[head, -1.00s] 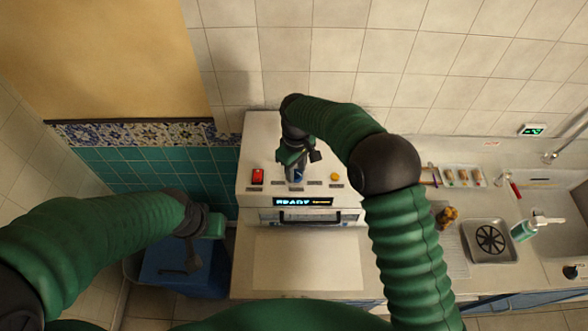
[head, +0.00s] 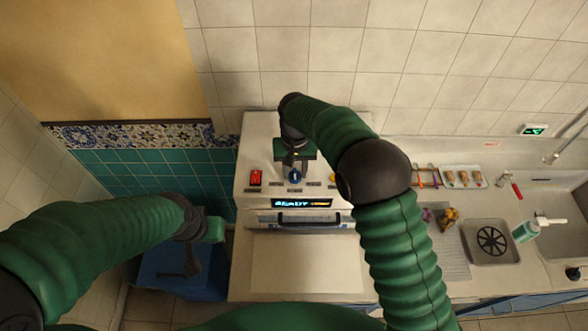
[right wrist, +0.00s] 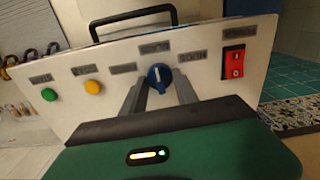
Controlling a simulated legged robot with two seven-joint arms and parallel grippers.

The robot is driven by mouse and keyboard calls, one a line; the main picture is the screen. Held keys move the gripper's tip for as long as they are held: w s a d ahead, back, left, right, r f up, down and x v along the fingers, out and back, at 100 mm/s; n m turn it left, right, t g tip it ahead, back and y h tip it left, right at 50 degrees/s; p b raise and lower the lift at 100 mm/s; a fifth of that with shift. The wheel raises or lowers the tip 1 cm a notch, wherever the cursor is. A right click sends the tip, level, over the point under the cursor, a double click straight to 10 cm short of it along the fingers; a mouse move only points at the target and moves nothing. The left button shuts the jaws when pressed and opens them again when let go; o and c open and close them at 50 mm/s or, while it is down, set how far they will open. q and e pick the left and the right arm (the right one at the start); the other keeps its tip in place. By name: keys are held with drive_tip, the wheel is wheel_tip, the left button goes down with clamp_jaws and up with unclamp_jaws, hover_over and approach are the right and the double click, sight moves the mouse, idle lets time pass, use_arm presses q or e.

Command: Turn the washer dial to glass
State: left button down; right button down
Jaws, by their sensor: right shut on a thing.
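The washer (head: 246,215) stands against the tiled wall, with a sloped panel on top. Its blue dial (head: 295,176) with a white pointer line sits mid-panel; the dial also shows in the right wrist view (right wrist: 159,77). My right gripper (head: 295,171) comes down over the dial. In the right wrist view its fingers (right wrist: 158,92) lie on both sides of the dial, shut on it. The pointer line looks nearly upright there. Small labels ring the dial, too blurred to read. My left gripper (head: 192,262) hangs low at left, away from the washer; its jaw state is unclear.
A red switch (head: 255,178) and a yellow button (head: 333,179) flank the dial; a green button (right wrist: 49,94) shows in the wrist view. A lit display (head: 302,203) and handle (head: 302,218) are below. The sink counter is at right, a blue bin (head: 165,283) at left.

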sight(294, 172)
use_arm(q)
drive_tip(key=shift+d, duration=0.1)
use_arm(e)
drive_tip(key=shift+s+f+m, duration=0.15)
drive_tip(key=shift+s+m, duration=0.1)
drive_tip(key=shift+m, duration=0.05)
drive_tip(key=c, duration=1.4)
unclamp_jaws()
drive_tip(key=shift+a, duration=0.1)
drive_tip(key=o, duration=0.3)
use_arm(q)
drive_tip(key=shift+s, duration=0.3)
use_arm(e)
drive_tip(key=shift+o, duration=0.7)
drive_tip(key=shift+s+r, duration=0.1)
drive_tip(key=shift+r, duration=0.1)
